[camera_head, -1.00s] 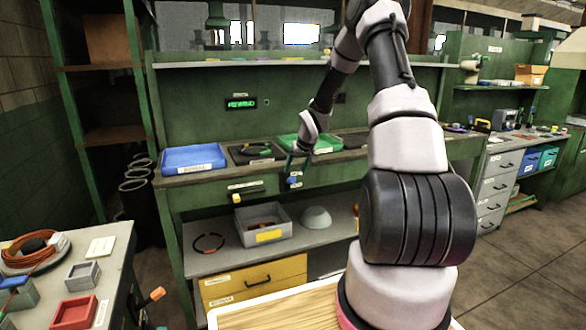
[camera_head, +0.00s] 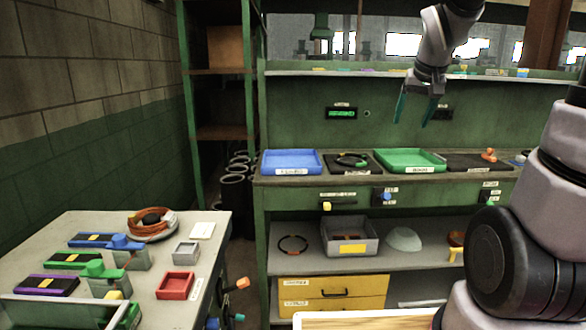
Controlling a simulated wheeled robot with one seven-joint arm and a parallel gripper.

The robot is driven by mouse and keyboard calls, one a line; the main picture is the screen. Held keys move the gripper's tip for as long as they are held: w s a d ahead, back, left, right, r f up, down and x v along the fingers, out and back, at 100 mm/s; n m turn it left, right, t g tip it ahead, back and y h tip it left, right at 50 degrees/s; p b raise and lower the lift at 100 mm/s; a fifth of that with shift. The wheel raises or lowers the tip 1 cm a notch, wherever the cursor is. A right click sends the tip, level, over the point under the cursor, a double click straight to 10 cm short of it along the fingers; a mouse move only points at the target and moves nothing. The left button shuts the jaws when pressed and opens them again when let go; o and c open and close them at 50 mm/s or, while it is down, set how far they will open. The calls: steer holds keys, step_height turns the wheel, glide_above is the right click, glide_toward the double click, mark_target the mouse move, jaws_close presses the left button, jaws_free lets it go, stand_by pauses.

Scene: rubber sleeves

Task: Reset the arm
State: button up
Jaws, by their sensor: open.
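My gripper (camera_head: 415,108) is at the upper right, with its two green fingers pointing down and spread apart. Nothing shows between the fingers. It is in front of the green back panel, above the workbench and above the green tray (camera_head: 437,158). It touches nothing that I can see. My upper arm links between the gripper and my shoulder run out of the picture at the top and right.
The workbench holds a blue tray (camera_head: 291,153), a dark mat (camera_head: 353,172) with a ring on it and another dark mat at right. Below are a grey bin (camera_head: 325,246) and a yellow drawer (camera_head: 333,296). A side table (camera_head: 62,231) at left carries a red box (camera_head: 175,286) and coloured blocks.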

steer(key=s+a+r+y, duration=0.1)
steer(key=s+a+r, duration=0.1)
steer(key=s, duration=0.7)
steer(key=s+a+r+m+y, duration=0.1)
steer(key=s+a+r, duration=0.1)
steer(key=s, duration=0.7)
steer(key=shift+s+a+r+t+y, duration=0.25)
steer(key=shift+a+t+y, duration=0.15)
steer(key=shift+a, duration=0.25)
